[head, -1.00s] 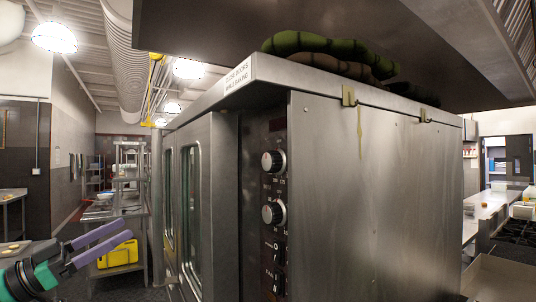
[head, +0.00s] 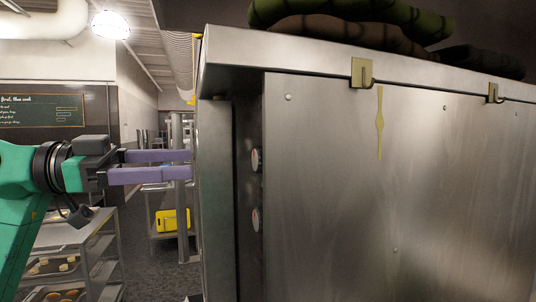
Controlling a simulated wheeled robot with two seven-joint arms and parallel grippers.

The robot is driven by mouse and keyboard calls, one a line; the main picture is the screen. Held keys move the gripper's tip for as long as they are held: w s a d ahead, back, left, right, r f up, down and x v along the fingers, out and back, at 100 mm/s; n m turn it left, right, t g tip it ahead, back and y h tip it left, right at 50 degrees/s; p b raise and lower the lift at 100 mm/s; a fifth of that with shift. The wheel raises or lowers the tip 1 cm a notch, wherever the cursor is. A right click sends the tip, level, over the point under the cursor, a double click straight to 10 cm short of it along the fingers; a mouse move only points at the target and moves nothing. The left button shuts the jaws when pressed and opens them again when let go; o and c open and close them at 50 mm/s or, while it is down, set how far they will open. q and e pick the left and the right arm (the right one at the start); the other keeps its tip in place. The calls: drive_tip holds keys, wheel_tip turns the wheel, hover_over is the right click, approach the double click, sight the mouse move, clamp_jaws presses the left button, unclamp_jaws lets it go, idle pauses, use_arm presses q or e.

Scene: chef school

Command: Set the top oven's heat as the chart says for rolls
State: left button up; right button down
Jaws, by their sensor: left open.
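The steel oven (head: 330,200) fills the right half of the head view, its broad side panel towards me. Its control front is seen almost edge-on. An upper knob (head: 256,160) and a lower knob (head: 257,219) show as narrow slivers, so their settings cannot be read. My left gripper (head: 190,164) is open and empty, its two purple fingers pointing right near the oven's left front edge, left of the knobs. I cannot tell its exact gap from the oven. My right gripper is out of view.
A rack with trays of baked pieces (head: 70,265) stands at lower left. A yellow board or box (head: 172,220) sits on a steel table behind. Some dark floor (head: 150,285) shows between rack and oven.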

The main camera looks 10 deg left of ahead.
sight(255, 159)
use_arm(q)
drive_tip(key=p+x, duration=0.5)
drive_tip(key=x, duration=0.7)
drive_tip(key=shift+d+r, duration=0.1)
drive_tip(key=shift+r, duration=0.05)
drive_tip(key=shift+d, duration=0.1)
drive_tip(key=shift+s+a, duration=0.2)
drive_tip(key=shift+a, duration=0.3)
drive_tip(key=shift+c, duration=0.6)
drive_tip(key=c, duration=1)
clamp_jaws()
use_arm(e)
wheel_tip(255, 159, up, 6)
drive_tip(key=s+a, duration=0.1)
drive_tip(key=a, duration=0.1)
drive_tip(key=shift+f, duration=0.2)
